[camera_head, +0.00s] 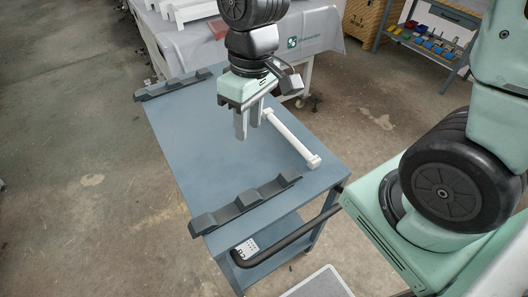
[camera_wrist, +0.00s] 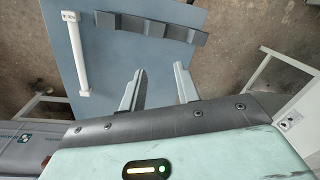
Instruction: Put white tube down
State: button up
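The white tube (camera_head: 290,136) with blocky ends lies on the blue-grey cart top (camera_head: 190,140), near its right edge. In the wrist view the tube (camera_wrist: 76,55) is at upper left, clear of my fingers. My gripper (camera_head: 247,131) points down above the middle of the cart top, left of the tube in the head view. Its fingers are apart with nothing between them, as the wrist view also shows (camera_wrist: 160,70). The tube's far end is close to or partly behind my gripper in the head view.
A dark notched rack (camera_head: 245,204) lies along the cart's near edge, and another notched rack (camera_head: 172,84) along the far edge. A cloth-covered table (camera_head: 270,42) with white parts stands behind. A shelf with coloured items (camera_head: 425,40) is at back right. The cart's middle is clear.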

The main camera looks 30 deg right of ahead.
jog(key=s+a+r+n, duration=0.1)
jog(key=s+a, duration=0.1)
jog(key=s, duration=0.3)
jog(key=s+a+r+n, duration=0.1)
jog(key=s+r, duration=0.1)
jog(key=s, duration=0.4)
jog(key=shift+s+a+r+h, duration=0.15)
jog(key=shift+s+a+h, duration=0.15)
jog(key=shift+a+h, duration=0.1)
